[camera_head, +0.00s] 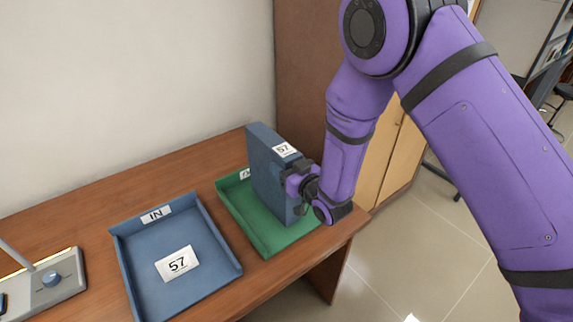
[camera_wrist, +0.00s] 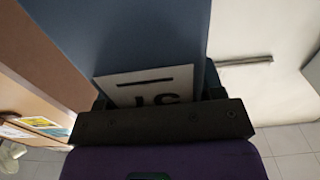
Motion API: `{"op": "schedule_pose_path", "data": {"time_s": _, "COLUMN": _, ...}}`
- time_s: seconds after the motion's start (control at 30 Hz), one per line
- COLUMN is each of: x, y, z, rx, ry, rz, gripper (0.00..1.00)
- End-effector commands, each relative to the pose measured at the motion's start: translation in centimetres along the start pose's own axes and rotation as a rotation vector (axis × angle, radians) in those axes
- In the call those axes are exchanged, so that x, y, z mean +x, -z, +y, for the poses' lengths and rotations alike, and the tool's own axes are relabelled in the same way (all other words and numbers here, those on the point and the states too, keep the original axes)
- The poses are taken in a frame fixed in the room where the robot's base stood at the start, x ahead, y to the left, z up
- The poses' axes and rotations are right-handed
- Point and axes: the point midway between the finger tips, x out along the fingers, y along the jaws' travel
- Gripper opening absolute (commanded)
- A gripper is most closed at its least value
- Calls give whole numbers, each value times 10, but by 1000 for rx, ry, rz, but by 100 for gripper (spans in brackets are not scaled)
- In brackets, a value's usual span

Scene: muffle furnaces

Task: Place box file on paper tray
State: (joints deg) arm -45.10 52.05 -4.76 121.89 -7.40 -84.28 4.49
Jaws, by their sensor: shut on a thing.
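A blue box file (camera_head: 264,165) with a white "57" label stands upright over the green paper tray (camera_head: 266,239). I cannot tell whether its base touches the tray floor. My gripper (camera_head: 301,186) is shut on the box file at its right side. In the wrist view the blue box file (camera_wrist: 130,35) fills the upper middle, with part of its white label (camera_wrist: 150,88) just above my gripper (camera_wrist: 160,110). A blue paper tray (camera_head: 150,282) marked "IN" with a white "57" card lies left of the green tray and looks otherwise empty.
The wooden desk (camera_head: 60,225) carries both trays. A grey device with a blue knob (camera_head: 52,279) sits at the lower left. A brown cabinet (camera_head: 302,85) stands behind the desk's right end. Tiled floor is open at the right.

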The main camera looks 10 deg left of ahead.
Motion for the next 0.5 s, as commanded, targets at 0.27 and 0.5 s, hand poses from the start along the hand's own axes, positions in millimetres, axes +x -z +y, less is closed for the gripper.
{"op": "schedule_pose_path", "data": {"time_s": 0.27, "x": 0, "y": 0, "z": 0, "rx": 1, "ry": 0, "rz": 3, "gripper": 7}}
{"op": "schedule_pose_path", "data": {"time_s": 0.5, "x": 0, "y": -1, "z": 0, "rx": 0, "ry": 0, "rz": 2, "gripper": 87}}
